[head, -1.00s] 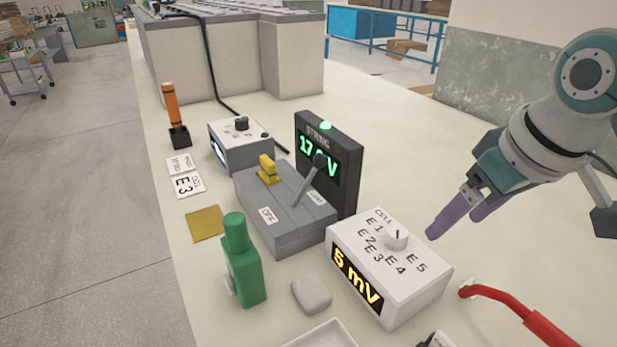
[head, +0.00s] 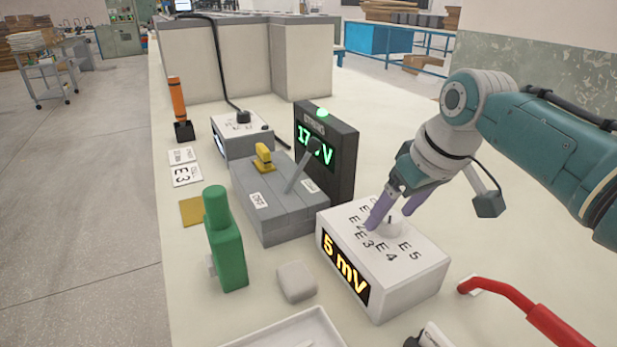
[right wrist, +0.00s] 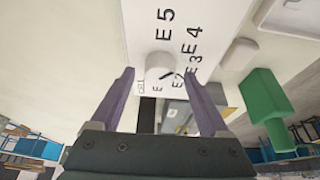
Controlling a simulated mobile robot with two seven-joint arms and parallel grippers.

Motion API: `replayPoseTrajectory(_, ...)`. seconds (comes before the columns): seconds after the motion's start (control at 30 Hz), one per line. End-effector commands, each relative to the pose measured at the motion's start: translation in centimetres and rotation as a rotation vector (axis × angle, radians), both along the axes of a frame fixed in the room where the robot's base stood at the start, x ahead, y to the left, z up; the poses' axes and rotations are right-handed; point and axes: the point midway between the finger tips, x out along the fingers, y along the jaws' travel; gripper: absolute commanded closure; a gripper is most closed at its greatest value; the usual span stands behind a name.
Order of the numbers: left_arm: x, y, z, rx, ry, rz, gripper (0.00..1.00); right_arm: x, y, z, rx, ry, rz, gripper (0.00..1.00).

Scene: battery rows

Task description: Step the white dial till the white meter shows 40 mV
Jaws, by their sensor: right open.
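The white meter (head: 425,278) is a white box with a yellow display (head: 345,270) reading 5 mV. On its top is the white dial (head: 387,224), ringed by labels E1 to E5. My right gripper (head: 393,216) is open over the meter's top, its purple fingers partly in front of the dial. In the right wrist view the dial (right wrist: 160,66) lies between and just beyond the two open fingertips (right wrist: 160,72). Its dark mark shows near the E1 and E2 labels. I cannot tell whether a finger touches it. My left gripper is not in view.
A grey switch box (head: 285,205) with a lever stands left of the meter, with a black panel (head: 345,165) behind it. A green bottle-like object (head: 226,245), a grey block (head: 296,281) and a red handle (head: 510,295) are nearby.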

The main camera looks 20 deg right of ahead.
Motion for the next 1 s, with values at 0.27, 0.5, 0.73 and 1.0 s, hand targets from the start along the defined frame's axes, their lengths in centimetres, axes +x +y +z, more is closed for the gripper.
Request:
replayPoseTrajectory(0.27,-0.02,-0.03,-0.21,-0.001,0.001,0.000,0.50,0.20,0.05,-0.42,0.000,-0.001,0.001,0.21)
replayPoseTrajectory(0.5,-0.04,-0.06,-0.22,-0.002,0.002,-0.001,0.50,0.18,0.02,-0.42,0.000,-0.001,0.000,0.39)
replayPoseTrajectory(0.73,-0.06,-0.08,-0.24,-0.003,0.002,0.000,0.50,0.18,0.01,-0.42,0.000,0.000,0.000,0.65)
replayPoseTrajectory(1.0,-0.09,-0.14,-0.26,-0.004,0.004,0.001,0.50,0.17,0.01,-0.42,0.000,0.000,0.000,0.95)
